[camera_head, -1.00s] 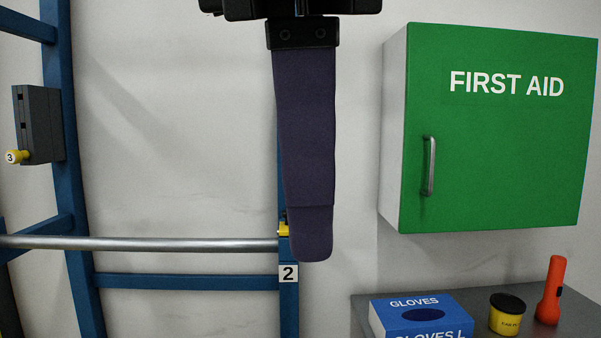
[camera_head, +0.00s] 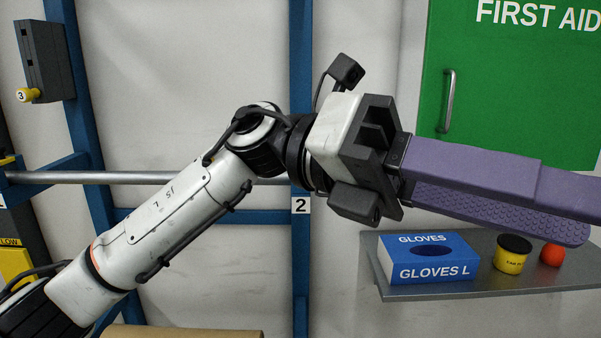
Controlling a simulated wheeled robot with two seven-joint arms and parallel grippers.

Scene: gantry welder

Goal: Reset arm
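My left arm comes in from the lower left and crosses the middle of the view. Its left gripper (camera_head: 588,212) points right, with long purple fingers that run to the right edge. The fingers are apart: the ribbed inner pad of the lower finger shows below the upper finger. Nothing is seen between them; the tip of the upper finger is cut off by the picture's edge. The gripper passes in front of the green first aid cabinet's lower part and above the shelf. My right gripper is not in view.
A green first aid cabinet (camera_head: 545,95) hangs at the upper right. Below it, a grey shelf (camera_head: 450,290) holds a glove box (camera_head: 430,270), a yellow tub (camera_head: 512,262) and an orange-red object (camera_head: 551,255). A blue frame (camera_head: 302,60) and metal rail (camera_head: 130,177) stand behind my arm.

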